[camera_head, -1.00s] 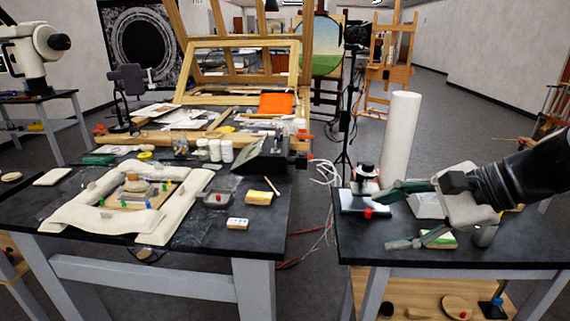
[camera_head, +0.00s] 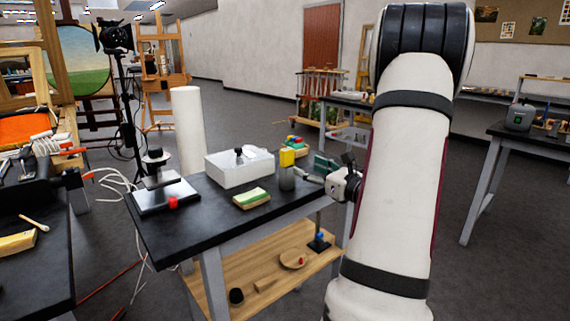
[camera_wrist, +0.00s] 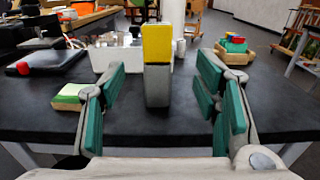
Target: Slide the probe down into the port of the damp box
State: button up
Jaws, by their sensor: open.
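The probe, as I take it, is an upright piece with a yellow upper part and a dark grey lower part (camera_head: 287,170) on the black table. In the wrist view the probe (camera_wrist: 157,62) stands straight ahead, centred between my fingers. My gripper (camera_head: 314,170) is open, just right of the probe, its green-padded fingers pointing at it. In the wrist view my gripper (camera_wrist: 160,95) holds nothing, and I cannot tell how far the fingertips reach past it. The damp box (camera_head: 238,170) is white, with a dark knob-like part on top, left of the probe.
A green-and-cream sponge-like block (camera_head: 251,199) lies in front of the box. A black stand with a red knob (camera_head: 165,193) is at the table's left, with a white column (camera_head: 187,133) behind. A tray of coloured blocks (camera_head: 295,147) sits behind the probe.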

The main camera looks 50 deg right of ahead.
aim_at(289, 159)
jog(key=b+x, duration=0.1)
jog(key=x, duration=0.9)
jog(key=shift+a+r, duration=0.15)
jog(key=shift+a, duration=0.05)
jog(key=c, duration=1.3)
